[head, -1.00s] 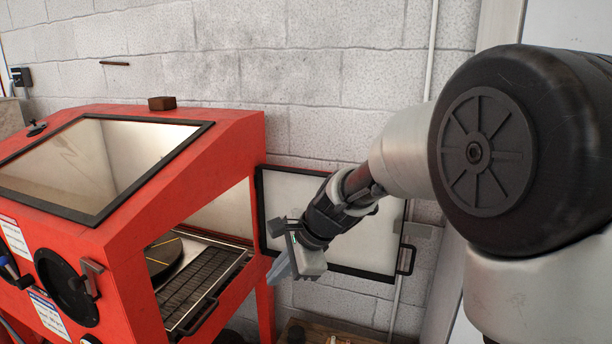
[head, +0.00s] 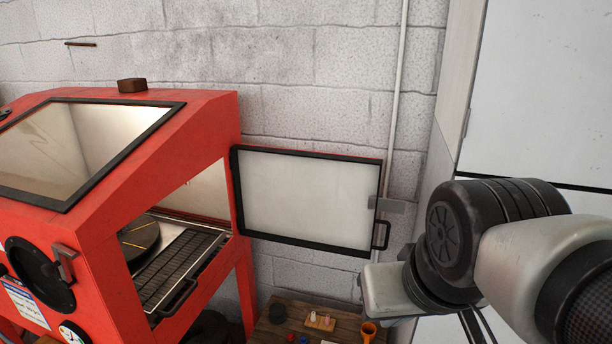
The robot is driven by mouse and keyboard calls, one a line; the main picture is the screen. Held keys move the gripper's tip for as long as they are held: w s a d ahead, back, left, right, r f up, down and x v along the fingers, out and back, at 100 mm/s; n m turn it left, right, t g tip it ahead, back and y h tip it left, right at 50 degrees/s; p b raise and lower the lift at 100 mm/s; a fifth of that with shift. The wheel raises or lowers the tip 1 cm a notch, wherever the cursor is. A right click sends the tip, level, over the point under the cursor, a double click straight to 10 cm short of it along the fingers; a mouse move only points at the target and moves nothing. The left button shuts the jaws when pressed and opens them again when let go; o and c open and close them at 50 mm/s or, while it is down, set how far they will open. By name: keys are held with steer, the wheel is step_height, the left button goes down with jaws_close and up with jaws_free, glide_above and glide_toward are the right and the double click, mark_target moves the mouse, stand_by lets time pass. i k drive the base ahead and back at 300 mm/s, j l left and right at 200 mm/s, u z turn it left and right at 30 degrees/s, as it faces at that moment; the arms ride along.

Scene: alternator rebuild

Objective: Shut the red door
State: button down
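The red door (head: 305,200) stands wide open, swung out to the right of the red cabinet (head: 200,130) and close to the block wall. Its pale inner panel and black rim face me, and a thin red edge shows along its top. A black handle (head: 381,235) and a grey latch plate (head: 380,204) are at its free right end. The cabinet's side opening is uncovered. My arm is folded at the lower right, with a pale link just below and right of the handle. My gripper is not visible.
A tray with a grate (head: 180,265) and a dark round turntable (head: 138,238) sit inside the cabinet's opening. Below the door, a low wooden surface holds an orange cup (head: 368,331) and small items. A white pipe (head: 397,100) runs up the wall behind the door's free end.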

mark_target(330, 203)
steer(key=k+l+u, duration=0.1)
steer(key=l, duration=0.3)
steer(key=k+l, duration=0.2)
steer(key=l, duration=0.2)
steer(key=k+l+u, duration=0.15)
steer(key=l, duration=0.25)
steer(key=k+l+u, duration=0.1)
steer(key=l, duration=0.25)
steer(key=i+j+z, duration=0.1)
steer(key=j, duration=0.3)
steer(key=i+j+z, duration=0.1)
steer(key=j, duration=0.25)
steer(key=i+j, duration=0.15)
steer(key=j, duration=0.25)
steer(key=i+l, duration=0.35)
steer(key=l, duration=0.15)
steer(key=k+l+z, duration=0.05)
